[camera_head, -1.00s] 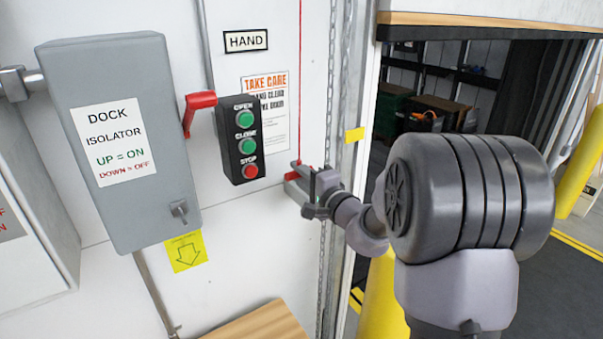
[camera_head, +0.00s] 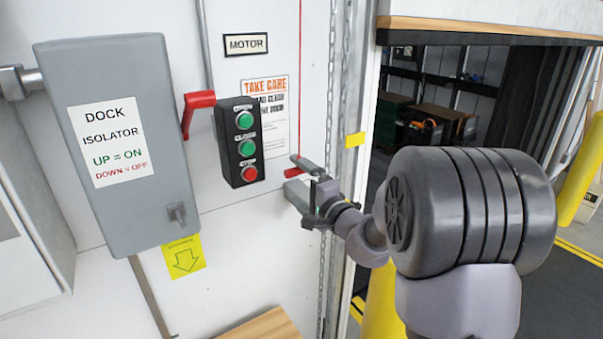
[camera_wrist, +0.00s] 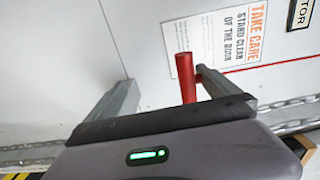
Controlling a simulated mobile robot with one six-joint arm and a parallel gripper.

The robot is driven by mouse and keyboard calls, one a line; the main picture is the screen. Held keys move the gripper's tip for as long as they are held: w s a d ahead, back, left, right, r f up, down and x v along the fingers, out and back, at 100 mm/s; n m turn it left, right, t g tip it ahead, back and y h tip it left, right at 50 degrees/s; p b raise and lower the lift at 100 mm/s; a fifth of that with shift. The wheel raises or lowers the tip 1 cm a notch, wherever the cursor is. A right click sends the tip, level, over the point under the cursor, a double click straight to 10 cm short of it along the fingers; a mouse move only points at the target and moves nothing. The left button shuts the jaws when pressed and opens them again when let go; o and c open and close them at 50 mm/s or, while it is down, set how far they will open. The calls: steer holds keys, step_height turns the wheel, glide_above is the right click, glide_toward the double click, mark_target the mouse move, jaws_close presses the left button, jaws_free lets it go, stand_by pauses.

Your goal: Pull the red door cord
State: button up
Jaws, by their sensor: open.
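The red door cord (camera_head: 299,80) hangs as a thin line down the white wall, right of the TAKE CARE notice. Its red handle (camera_head: 292,173) shows between the fingers of my gripper (camera_head: 297,178). In the wrist view the red handle (camera_wrist: 186,80) stands between the two spread fingers of my gripper (camera_wrist: 165,82), nearer the right finger. The jaws are open, with a clear gap on the handle's left; I cannot tell whether the right finger touches it. The handle's lower end is hidden behind the gripper's dark edge in the wrist view.
A black button box (camera_head: 240,142) and a grey dock isolator (camera_head: 115,215) with a red lever (camera_head: 196,108) are on the wall to the left. A MOTOR sign (camera_head: 245,44) is above. A chain (camera_head: 325,250) hangs close by the gripper. The doorway is partly open.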

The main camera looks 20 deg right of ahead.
steer(key=s+d+b, duration=0.2)
steer(key=s+b, duration=0.2)
steer(key=s, duration=0.6)
steer(key=shift+b, duration=0.3)
